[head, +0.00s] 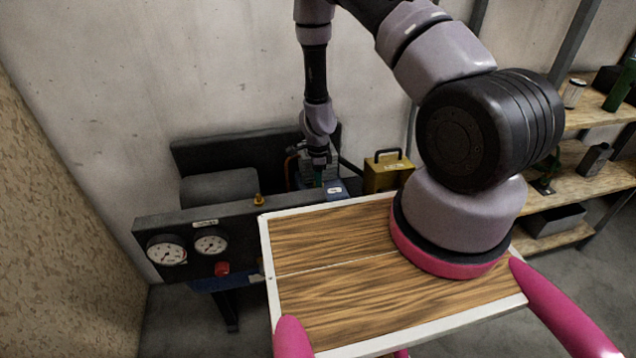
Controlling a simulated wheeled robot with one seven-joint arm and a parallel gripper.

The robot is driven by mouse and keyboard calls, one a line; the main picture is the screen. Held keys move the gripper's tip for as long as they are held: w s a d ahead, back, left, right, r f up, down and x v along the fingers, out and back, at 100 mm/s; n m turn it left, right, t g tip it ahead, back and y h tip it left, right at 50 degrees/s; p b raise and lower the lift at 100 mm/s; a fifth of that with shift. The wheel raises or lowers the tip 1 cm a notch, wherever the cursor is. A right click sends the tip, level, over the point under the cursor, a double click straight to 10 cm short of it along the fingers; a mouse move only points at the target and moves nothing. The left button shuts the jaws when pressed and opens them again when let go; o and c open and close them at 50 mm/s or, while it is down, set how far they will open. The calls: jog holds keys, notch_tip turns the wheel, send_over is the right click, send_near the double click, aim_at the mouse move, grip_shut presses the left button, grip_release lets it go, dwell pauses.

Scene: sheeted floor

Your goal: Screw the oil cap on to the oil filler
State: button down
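My gripper (319,163) points down behind the far edge of the wooden top, over the dark machine (220,188). Its fingers are small and dark here, and I cannot tell whether they are open or hold anything. A small brass-yellow fitting (259,199) stands upright on the machine's front panel; I cannot tell whether it is the oil filler or the cap. A red knob-like part (222,268) sits low on the panel. No oil cap is clearly recognisable.
Two round gauges, one at the left (166,251) and another beside it (211,242), are on the panel. A yellow box with a black handle (388,174) stands right of my gripper. Wooden shelves (570,180) with bottles and boxes are at the right. A concrete wall (190,80) stands behind.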

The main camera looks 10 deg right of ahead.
jog(key=m, duration=0.6)
jog(key=shift+c, duration=1.7)
grip_release()
jog(key=shift+c, duration=0.3)
jog(key=shift+c, duration=0.5)
